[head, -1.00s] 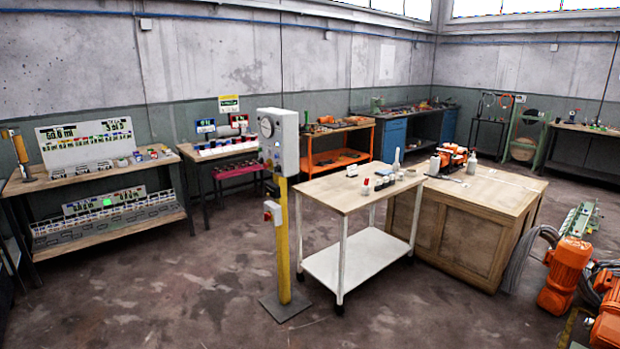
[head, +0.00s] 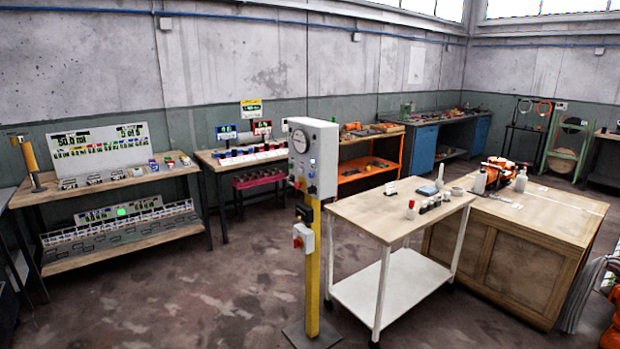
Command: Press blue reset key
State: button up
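A grey control box (head: 313,158) stands on a yellow post (head: 312,265) near the middle of the head view. Its left face carries a round gauge and several small knobs or buttons. One small light bluish spot (head: 312,162) shows on that face, but it is too small to tell whether it is the blue reset key. A white box with a red button (head: 302,238) is fixed lower on the post. My gripper is not in view.
A white-framed trolley (head: 400,219) with small bottles stands right of the post, beside a large wooden crate (head: 520,258). Workbenches line the back wall, with a wooden bench (head: 110,190) at left. Free floor (head: 190,295) lies left of the post.

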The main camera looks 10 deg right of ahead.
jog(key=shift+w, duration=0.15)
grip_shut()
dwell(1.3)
